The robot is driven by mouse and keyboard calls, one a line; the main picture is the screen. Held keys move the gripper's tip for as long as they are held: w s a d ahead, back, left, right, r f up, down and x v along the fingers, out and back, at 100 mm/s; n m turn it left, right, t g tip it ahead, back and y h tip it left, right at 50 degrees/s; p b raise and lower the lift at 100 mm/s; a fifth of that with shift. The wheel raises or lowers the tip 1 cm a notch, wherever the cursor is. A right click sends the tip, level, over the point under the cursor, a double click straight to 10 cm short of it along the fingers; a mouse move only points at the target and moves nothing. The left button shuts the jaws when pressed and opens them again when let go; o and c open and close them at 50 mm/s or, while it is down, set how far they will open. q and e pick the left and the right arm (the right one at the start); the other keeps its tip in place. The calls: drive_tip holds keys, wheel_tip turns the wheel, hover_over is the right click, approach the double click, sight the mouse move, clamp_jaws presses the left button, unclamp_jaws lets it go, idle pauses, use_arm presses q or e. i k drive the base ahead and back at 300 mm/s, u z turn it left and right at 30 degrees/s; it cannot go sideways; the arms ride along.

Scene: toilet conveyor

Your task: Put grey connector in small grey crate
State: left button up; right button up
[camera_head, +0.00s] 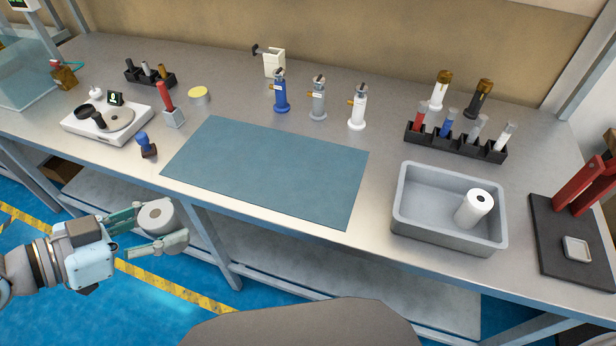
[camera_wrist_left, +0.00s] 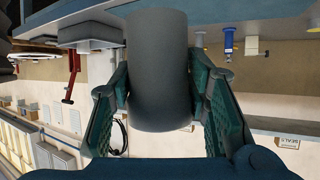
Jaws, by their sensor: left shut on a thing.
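My left gripper (camera_head: 158,228) is shut on a grey cylindrical connector (camera_head: 156,213) with a round opening in its end face. It holds it off the bench's front edge, at the lower left of the head view. In the left wrist view the grey connector (camera_wrist_left: 158,70) fills the space between the two green fingers. The small grey crate (camera_head: 446,236) stands on the right part of the bench, well away from the gripper. A white cylinder with a dark hole (camera_head: 475,208) stands inside the crate at its right. My right gripper is not in view.
A blue-grey mat (camera_head: 268,170) lies clear between gripper and crate. Blue, grey and white valve-like parts stand behind it. A black rack (camera_head: 455,140) with several tubes is behind the crate. A dark board (camera_head: 570,245) with a red frame is right of it.

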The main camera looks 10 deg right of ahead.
sight(422, 210)
drive_tip(key=u, duration=0.5)
drive_tip(key=k, duration=1.25)
drive_tip(key=z, duration=2.05)
drive_tip(key=i, duration=0.5)
